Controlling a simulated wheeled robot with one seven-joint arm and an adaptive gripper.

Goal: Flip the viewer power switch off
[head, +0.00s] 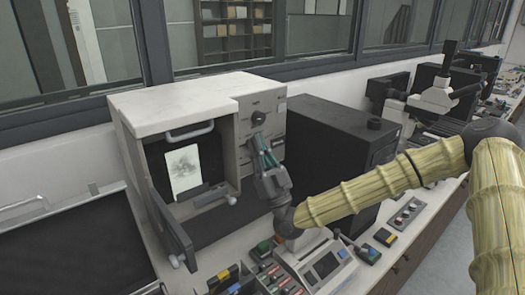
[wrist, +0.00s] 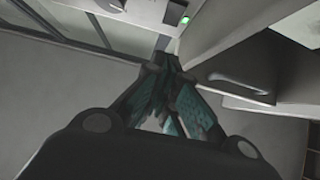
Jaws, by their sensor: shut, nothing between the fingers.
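The viewer (head: 170,100) is a white box with an open front and a lit picture inside, standing on the bench at centre left in the head view. Its right front panel (head: 262,100) carries dark round knobs. My gripper (head: 258,138) is in front of this panel, fingers pointing up, tips just below a dark knob (head: 258,117). In the wrist view my gripper (wrist: 172,58) is shut and empty, and a small green light (wrist: 185,20) shows on the white housing just beyond the tips. I cannot make out the power switch clearly or whether the tips touch the panel.
A dark box (head: 325,140) stands close to the right of the viewer. A small device with a screen (head: 326,265) and several coloured parts lie below my gripper. The viewer's dark door (head: 172,225) hangs open at front left. A microscope (head: 437,95) stands farther right.

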